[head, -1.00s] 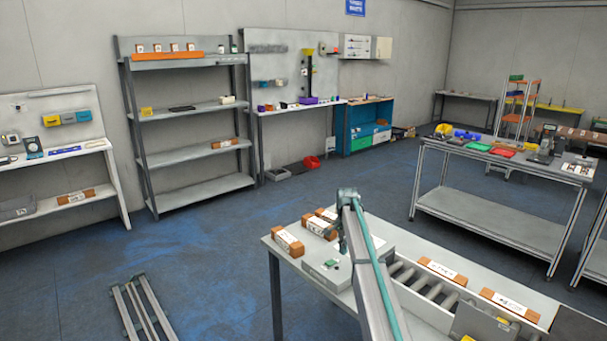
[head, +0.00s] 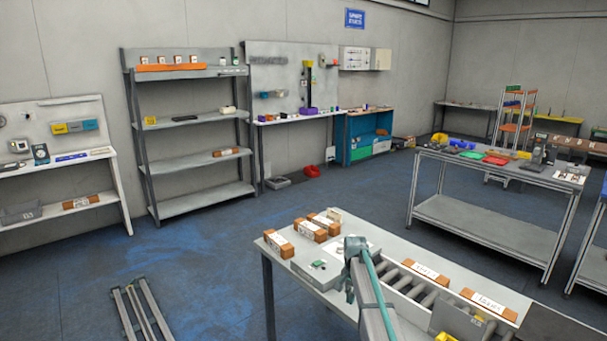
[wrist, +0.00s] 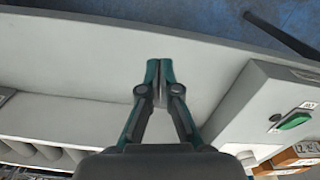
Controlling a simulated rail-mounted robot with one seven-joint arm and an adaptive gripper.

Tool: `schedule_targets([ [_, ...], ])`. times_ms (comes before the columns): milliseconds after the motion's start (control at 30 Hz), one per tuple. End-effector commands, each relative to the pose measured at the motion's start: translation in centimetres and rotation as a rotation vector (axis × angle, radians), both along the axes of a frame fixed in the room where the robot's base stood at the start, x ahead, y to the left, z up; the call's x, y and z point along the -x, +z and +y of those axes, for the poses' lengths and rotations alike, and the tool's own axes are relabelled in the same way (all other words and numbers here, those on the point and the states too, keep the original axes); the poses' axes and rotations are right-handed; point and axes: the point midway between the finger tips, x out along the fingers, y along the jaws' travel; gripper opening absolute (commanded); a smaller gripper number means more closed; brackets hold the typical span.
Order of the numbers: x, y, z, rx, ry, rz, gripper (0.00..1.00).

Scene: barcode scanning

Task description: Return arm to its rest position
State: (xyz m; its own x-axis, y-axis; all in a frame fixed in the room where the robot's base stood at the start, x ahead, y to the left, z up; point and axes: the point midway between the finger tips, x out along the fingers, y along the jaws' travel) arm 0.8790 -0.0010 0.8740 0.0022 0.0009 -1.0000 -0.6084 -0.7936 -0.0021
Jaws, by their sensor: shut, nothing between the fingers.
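My gripper (wrist: 160,68) is in the middle of the wrist view. Its two dark teal fingers meet at the tips and hold nothing. The fingertips are over the pale table surface, beside a grey box with a green button (wrist: 295,121). In the head view, my arm reaches up from the bottom edge to the worktable (head: 376,238). Its bent joint shows there, but the fingers cannot be made out. The grey box (head: 309,272) is left of my arm.
Brown cartons (head: 310,230) stand at the table's back left. Two labelled cartons (head: 425,275) lie along the roller conveyor (head: 407,288) to the right of my arm. A grey shelf (head: 200,202) stands by the wall. The blue floor left of the table is mostly clear.

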Motion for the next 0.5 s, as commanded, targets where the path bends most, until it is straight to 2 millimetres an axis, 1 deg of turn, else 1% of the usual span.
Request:
schedule_targets([
  [33,3.1,-1.3,0.0,0.000,0.032,0.003,0.00],
  [67,4.3,-2.0,0.0,0.000,0.054,0.004,0.00],
  [100,6.5,-3.0,0.0,0.001,0.089,0.003,0.00],
  [167,10.0,-4.7,0.0,0.000,0.148,0.003,0.00],
  [200,12.7,-5.8,0.0,0.000,0.191,0.003,0.00],
  [267,16.7,-7.3,0.0,0.000,0.259,0.003,0.00],
  [300,19.1,-8.1,0.0,0.000,0.304,0.002,0.00],
  [400,24.4,-9.7,0.0,0.000,0.403,0.000,0.00],
  [467,27.2,-10.4,0.0,0.002,0.455,-0.001,0.00],
  [500,28.9,-10.7,0.0,0.001,0.488,0.000,0.00],
])
